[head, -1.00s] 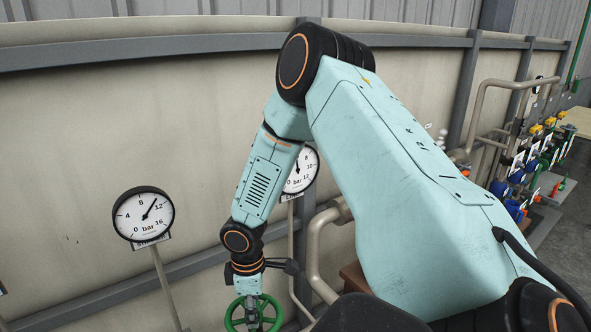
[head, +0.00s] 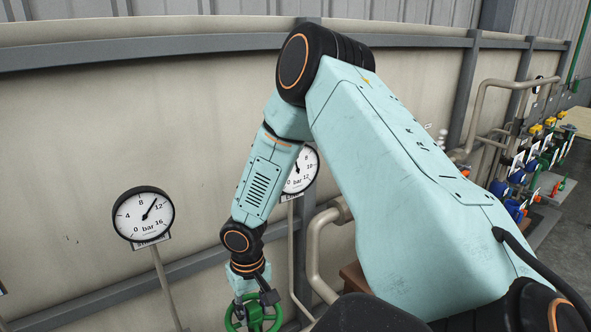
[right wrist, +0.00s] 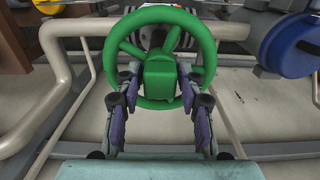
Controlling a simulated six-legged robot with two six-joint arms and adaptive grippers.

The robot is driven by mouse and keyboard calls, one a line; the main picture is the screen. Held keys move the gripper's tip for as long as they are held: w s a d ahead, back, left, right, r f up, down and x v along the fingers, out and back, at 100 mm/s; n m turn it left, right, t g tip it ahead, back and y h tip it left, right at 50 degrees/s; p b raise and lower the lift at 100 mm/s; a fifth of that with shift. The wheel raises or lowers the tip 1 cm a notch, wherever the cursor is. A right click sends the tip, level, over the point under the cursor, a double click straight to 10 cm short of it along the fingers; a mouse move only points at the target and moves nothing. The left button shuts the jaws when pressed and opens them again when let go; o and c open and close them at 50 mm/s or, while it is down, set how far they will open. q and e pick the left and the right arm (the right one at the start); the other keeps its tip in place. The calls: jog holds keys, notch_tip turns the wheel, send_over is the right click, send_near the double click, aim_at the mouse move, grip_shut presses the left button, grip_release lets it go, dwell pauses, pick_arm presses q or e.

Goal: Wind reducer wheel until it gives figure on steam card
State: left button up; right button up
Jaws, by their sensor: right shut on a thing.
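The green handwheel (head: 278,313) is at the bottom of the head view, below my right wrist. In the right wrist view the green wheel (right wrist: 207,45) faces me, with spokes and a square hub (right wrist: 160,78). My right gripper (right wrist: 160,84) is shut on the wheel, one finger on each side of the hub. A round gauge (head: 144,214) marked bar, up to 16, has its needle between 8 and 12. A second gauge (head: 302,172), up to 12, is partly hidden by my right arm; its needle points nearly straight up. I see no readable steam card. My left gripper is out of view.
Beige pipes (head: 318,255) run beside and behind the wheel. Blue, yellow and green valves (head: 515,180) stand along the wall at the far right. A blue round part (right wrist: 290,45) is right of the wheel in the wrist view. A beige panelled wall (head: 90,110) stands behind.

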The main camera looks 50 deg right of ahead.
jog(key=m, duration=0.4)
jog(key=shift+m, duration=0.3)
jog(key=m, duration=0.3)
jog(key=shift+m, duration=0.3)
jog(key=shift+m, duration=0.4)
jog(key=m, duration=0.8)
jog(key=shift+m, duration=0.4)
jog(key=o, duration=1)
jog(key=shift+c, duration=0.2)
